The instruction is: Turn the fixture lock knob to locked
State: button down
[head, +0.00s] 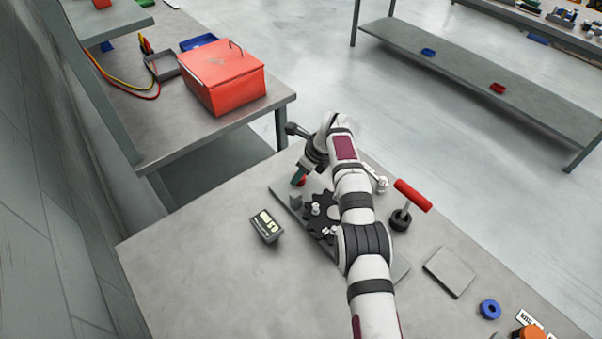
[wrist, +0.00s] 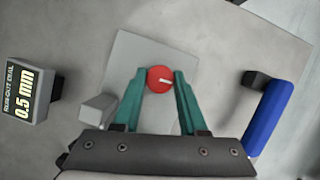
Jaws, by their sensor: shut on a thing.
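The lock knob (wrist: 159,79) is a round red knob with a white pointer line, on a grey fixture plate (wrist: 150,45) in the wrist view. The line points to the right in that view. My gripper (wrist: 162,78) is shut on the knob, with one teal finger on each side of it. In the head view my gripper (head: 298,180) reaches down at the far end of the fixture, and only a little of the red knob (head: 301,183) shows beside it. No lock marking is legible.
A run-out dial (wrist: 22,92) reading 0.5 mm stands left of the fixture. A dark gear (head: 318,216) and a red-handled tool (head: 412,196) are nearby. The bench's left front is clear.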

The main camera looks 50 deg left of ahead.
jog(key=shift+n, duration=0.4)
jog(key=shift+c, duration=2.2)
grip_release()
notch_tip(320, 180, up, 4)
jog(key=shift+r, duration=0.1)
jog(key=w+d+r, duration=0.5)
jog(key=d+r, duration=0.2)
jog(key=d, duration=0.3)
jog(key=shift+w+d, duration=0.2)
jog(key=shift+w, duration=0.1)
